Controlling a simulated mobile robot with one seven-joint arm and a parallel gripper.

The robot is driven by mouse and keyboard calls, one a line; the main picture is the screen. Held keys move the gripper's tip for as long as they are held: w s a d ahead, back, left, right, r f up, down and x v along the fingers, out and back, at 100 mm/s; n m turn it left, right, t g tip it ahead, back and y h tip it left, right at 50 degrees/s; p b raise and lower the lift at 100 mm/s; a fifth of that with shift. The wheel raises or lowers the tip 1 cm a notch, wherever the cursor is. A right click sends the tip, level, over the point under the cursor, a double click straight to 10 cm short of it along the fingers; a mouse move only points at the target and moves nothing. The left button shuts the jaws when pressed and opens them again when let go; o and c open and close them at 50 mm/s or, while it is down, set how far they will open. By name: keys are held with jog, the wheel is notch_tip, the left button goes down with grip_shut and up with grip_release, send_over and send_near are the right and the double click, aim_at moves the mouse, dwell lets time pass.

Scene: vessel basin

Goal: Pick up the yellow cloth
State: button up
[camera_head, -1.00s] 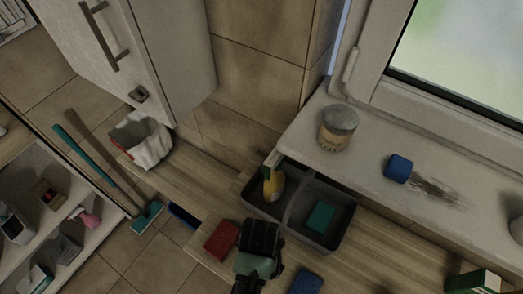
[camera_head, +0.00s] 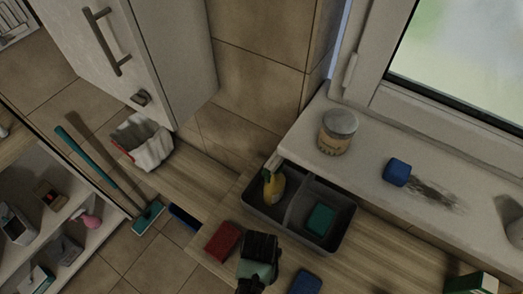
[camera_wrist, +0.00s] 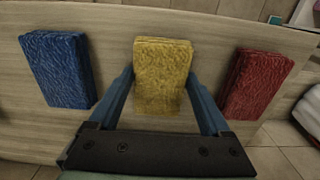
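The yellow cloth (camera_wrist: 162,75) is a folded, textured block lying on the wooden counter. In the wrist view it sits between the two blue fingers of my gripper (camera_wrist: 165,98), which are apart on either side of its lower part. I cannot tell whether the fingers touch it. In the head view my gripper (camera_head: 258,250) is over the counter and hides the yellow cloth.
A blue cloth (camera_wrist: 60,70) lies left of the yellow one in the wrist view, a red cloth (camera_wrist: 256,82) right. Behind stands a grey caddy (camera_head: 345,238) with a yellow bottle (camera_head: 273,188) and green sponge (camera_head: 320,219). The windowsill holds a jar (camera_head: 338,132) and blue sponge (camera_head: 397,172).

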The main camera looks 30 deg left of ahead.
jog(key=c, duration=0.3)
notch_tip(320, 180, up, 10)
jog(key=shift+r, duration=0.1)
dwell(0.4)
